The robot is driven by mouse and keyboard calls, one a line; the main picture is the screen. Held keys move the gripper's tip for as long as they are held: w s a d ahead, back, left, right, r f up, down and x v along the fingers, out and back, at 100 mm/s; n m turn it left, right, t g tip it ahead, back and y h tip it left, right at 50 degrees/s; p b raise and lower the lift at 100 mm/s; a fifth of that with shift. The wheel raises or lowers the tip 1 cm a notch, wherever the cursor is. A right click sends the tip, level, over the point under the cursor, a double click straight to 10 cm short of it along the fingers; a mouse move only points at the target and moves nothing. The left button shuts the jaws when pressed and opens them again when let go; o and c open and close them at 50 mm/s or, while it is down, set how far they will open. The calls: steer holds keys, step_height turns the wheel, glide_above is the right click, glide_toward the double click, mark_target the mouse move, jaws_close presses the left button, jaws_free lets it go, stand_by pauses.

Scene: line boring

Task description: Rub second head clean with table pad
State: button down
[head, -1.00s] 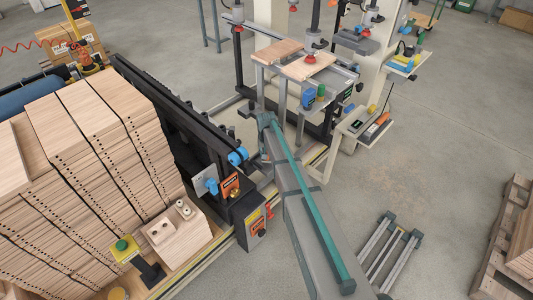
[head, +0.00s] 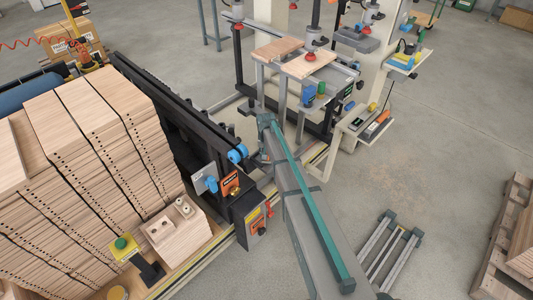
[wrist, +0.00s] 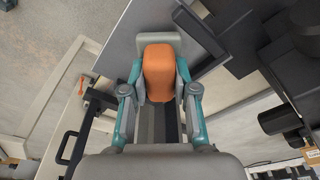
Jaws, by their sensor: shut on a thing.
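In the wrist view my gripper (wrist: 160,88) is shut on an orange pad (wrist: 159,66), with teal and grey fingers on both its sides. A grey plate lies just past the pad; I cannot tell whether the pad touches it. In the head view my long grey-and-teal arm reaches toward the boring station, and the gripper and pad cannot be made out there. The boring heads with red tips stand over the station: a middle one (head: 311,42), a right one (head: 371,14) and a left one (head: 238,28). Which is the second head is not clear.
Pale boards (head: 308,65) lie on the station table under the heads. A black rail frame (head: 175,110) and tall board stacks (head: 95,130) fill the left. A shelf (head: 361,128) with small tools stands right of the station.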

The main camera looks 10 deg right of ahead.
steer(key=shift+f, duration=0.3)
steer(key=shift+w+a, duration=0.6)
steer(key=shift+w, duration=0.35)
steer(key=shift+w+a+r+b, duration=0.2)
steer(key=shift+w+a, duration=0.1)
steer(key=shift+w, duration=0.2)
steer(key=shift+w+a+r+b, duration=0.15)
steer(key=shift+w+a, duration=0.15)
steer(key=shift+w, duration=0.2)
steer(key=shift+s+d, duration=0.1)
steer(key=shift+s, duration=0.05)
steer(key=shift+s+d+f, duration=0.1)
steer(key=shift+s+d, duration=0.25)
steer(key=shift+s, duration=0.4)
steer(key=shift+s+d+f, duration=0.1)
steer(key=shift+s+d, duration=0.25)
steer(key=shift+s, duration=0.4)
steer(key=shift+s+d, duration=0.2)
